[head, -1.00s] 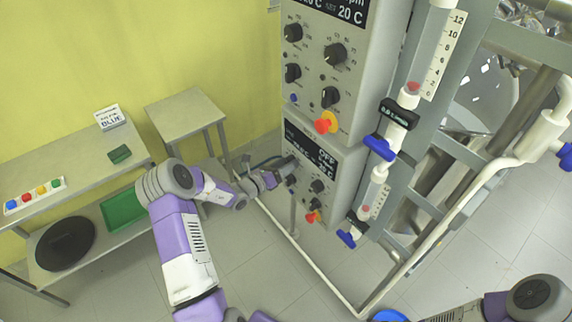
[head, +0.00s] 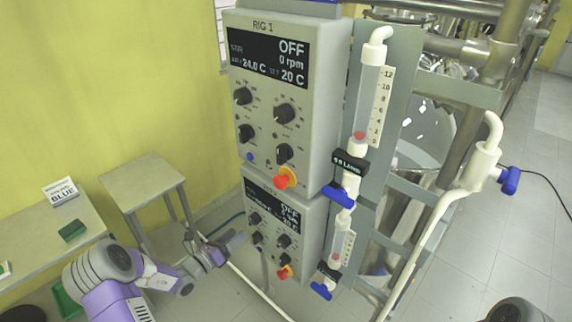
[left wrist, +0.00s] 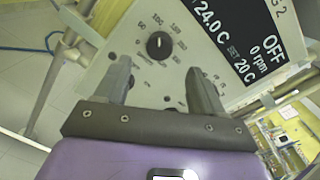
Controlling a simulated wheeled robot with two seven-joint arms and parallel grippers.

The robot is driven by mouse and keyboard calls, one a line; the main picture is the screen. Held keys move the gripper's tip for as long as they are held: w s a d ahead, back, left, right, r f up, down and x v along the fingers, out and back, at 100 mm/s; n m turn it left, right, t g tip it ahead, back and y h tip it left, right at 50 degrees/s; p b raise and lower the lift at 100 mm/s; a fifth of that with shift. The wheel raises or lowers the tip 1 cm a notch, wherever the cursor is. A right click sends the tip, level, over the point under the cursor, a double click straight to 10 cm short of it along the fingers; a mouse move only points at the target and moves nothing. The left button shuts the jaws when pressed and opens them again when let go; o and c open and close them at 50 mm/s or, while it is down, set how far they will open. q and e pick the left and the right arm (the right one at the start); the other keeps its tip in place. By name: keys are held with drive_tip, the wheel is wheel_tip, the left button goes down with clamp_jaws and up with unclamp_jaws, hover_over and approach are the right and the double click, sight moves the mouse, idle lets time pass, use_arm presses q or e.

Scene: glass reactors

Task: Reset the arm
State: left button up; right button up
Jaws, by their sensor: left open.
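My left gripper (head: 228,243) is open and empty, just left of the lower control box (head: 312,238). In the left wrist view my two grey fingers (left wrist: 162,82) stand apart with nothing between them. Beyond them is the panel of that box, labelled 2, with a black knob (left wrist: 160,45) and a display (left wrist: 240,35) reading OFF and 0 rpm. I cannot tell the exact gap between fingertips and panel. My right gripper is out of view; only part of my right arm shows at the lower right.
The upper box, RIG 1 (head: 272,100), reads OFF and stands above. Valves with blue handles (head: 338,195) and a white pipe (head: 440,205) are to the right. A small side table (head: 143,182) and a bench (head: 35,240) with a green block (head: 72,230) stand left.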

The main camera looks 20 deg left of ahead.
use_arm(q)
drive_tip(key=shift+d, duration=0.1)
drive_tip(key=s+d+f+m+g+h+b, duration=0.1)
drive_tip(key=s+d+f+m+g+h, duration=0.2)
drive_tip(key=d, duration=0.4)
drive_tip(key=s+d+f+m+g+h, duration=0.1)
drive_tip(key=d+f+m+g+h, duration=0.1)
drive_tip(key=d+f+m+g, duration=0.3)
drive_tip(key=s+d+f+m+g+y+b, duration=0.1)
drive_tip(key=s+d+f+m+g+y, duration=0.2)
drive_tip(key=s+d+f+m, duration=0.4)
drive_tip(key=s+d+f+m+g+y+b, duration=0.2)
drive_tip(key=s+d+f+m+g, duration=0.3)
drive_tip(key=s+m, duration=0.8)
drive_tip(key=d+f+m+y, duration=0.1)
drive_tip(key=d+f+m, duration=0.2)
drive_tip(key=f+m, duration=0.2)
drive_tip(key=shift+d+m+y, duration=0.15)
drive_tip(key=shift+m+y, duration=0.15)
drive_tip(key=shift+m, duration=1.3)
drive_tip(key=shift+c, duration=0.3)
